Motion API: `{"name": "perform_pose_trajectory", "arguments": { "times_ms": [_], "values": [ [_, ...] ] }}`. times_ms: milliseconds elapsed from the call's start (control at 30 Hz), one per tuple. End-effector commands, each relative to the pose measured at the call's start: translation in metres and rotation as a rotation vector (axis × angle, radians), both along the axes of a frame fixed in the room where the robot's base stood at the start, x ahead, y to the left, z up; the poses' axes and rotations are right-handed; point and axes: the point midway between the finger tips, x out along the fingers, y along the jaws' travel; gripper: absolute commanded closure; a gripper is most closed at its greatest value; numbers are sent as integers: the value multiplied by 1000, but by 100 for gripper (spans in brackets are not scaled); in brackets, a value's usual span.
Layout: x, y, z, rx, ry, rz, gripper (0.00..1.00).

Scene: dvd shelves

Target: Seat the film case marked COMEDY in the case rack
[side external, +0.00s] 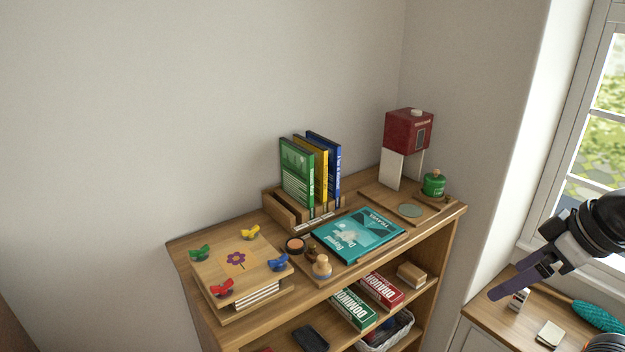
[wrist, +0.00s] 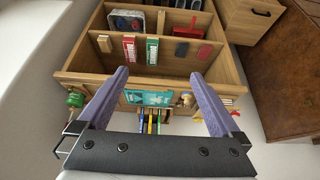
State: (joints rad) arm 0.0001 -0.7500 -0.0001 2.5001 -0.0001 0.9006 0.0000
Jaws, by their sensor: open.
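A teal film case (side external: 358,234) lies flat on the bookcase top in front of the rack; its cover appears to read TRAVEL. I cannot read COMEDY on any case. The wooden case rack (side external: 283,210) holds a green case (side external: 297,172), a yellow case (side external: 312,160) and a blue case (side external: 325,165), all upright. Free slots show at its left end. My gripper (side external: 497,292) is right of the bookcase, away from the cases. In the wrist view its purple fingers (wrist: 160,73) are spread with nothing held; the teal case (wrist: 148,98) shows beyond them.
A red-topped dispenser (side external: 409,130) and green jar (side external: 433,184) stand right of the rack. A flower press (side external: 238,262) with coloured wing nuts sits at left. A wooden peg figure (side external: 321,266) and small round pot (side external: 295,245) stand near the teal case. Game boxes (side external: 352,307) lie below.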

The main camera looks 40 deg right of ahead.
Motion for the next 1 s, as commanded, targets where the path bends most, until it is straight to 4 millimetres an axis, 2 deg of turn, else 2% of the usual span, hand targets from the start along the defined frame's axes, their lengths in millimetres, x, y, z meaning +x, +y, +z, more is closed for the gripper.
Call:
{"name": "perform_pose_trajectory", "arguments": {
  "times_ms": [333,700,1000],
  "values": [
    [0,0,0,0,0,0,2],
    [0,0,0,0,-1,0,68],
    [2,0,1,0,-9,-1,68]
  ]
}}
